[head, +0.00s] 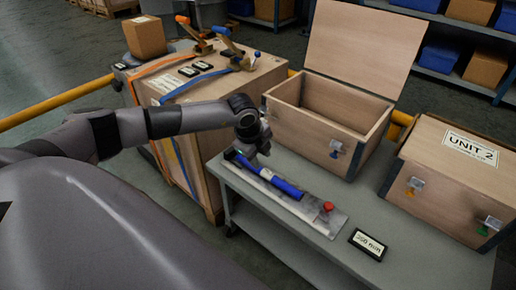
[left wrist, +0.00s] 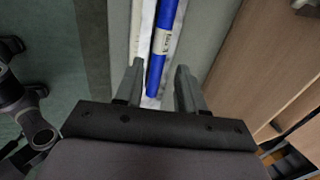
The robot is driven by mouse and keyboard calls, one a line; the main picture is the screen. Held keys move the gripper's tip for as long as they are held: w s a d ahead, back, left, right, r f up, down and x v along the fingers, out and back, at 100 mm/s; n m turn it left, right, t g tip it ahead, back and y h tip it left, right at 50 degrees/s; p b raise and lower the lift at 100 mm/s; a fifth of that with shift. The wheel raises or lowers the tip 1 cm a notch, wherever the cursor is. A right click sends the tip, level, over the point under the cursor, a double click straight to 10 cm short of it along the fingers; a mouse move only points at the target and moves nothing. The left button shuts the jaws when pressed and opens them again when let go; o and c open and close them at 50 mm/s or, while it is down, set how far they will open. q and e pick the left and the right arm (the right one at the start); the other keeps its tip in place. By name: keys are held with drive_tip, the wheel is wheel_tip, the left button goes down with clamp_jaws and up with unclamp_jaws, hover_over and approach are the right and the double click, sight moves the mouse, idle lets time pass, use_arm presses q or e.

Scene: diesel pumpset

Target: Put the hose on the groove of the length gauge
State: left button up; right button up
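The length gauge (head: 313,209) is a long pale metal plate with a red knob (head: 328,207) at its near right end, lying along the bench's left edge. The blue hose (head: 287,188), with a white label, lies lengthwise along the gauge; whether it sits down in the groove I cannot tell. My left gripper (head: 252,153) is over the hose's far end. In the left wrist view the gripper (left wrist: 157,78) is open, and the hose (left wrist: 158,62) runs between the line of its fingers with gaps on both sides. My right gripper is not in view.
An open wooden box (head: 310,128) stands behind the gauge, and a closed box marked UNIT 2 (head: 450,190) stands at right. A small black label plate (head: 368,244) lies near the gauge's end. A strapped crate (head: 200,130) stands left of the bench (head: 400,225).

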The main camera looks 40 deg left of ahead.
use_arm(q)
drive_tip(key=s+d+m+h, duration=0.2)
drive_tip(key=s+d+h, duration=0.25)
drive_tip(key=d, duration=0.65)
drive_tip(key=s+d+m+h, duration=0.1)
drive_tip(key=s+d+h, duration=0.3)
drive_tip(key=d, duration=0.7)
drive_tip(key=s+d+r+n+t+h, duration=0.1)
drive_tip(key=d+r+n+t+h, duration=0.4)
drive_tip(key=d+r+t+h, duration=0.15)
drive_tip(key=s+a+f+n+y, duration=1.2)
drive_tip(key=f+n, duration=0.2)
drive_tip(key=shift+s+a+f+n+y, duration=0.3)
drive_tip(key=shift+s+a+f, duration=0.05)
drive_tip(key=shift+f, duration=0.05)
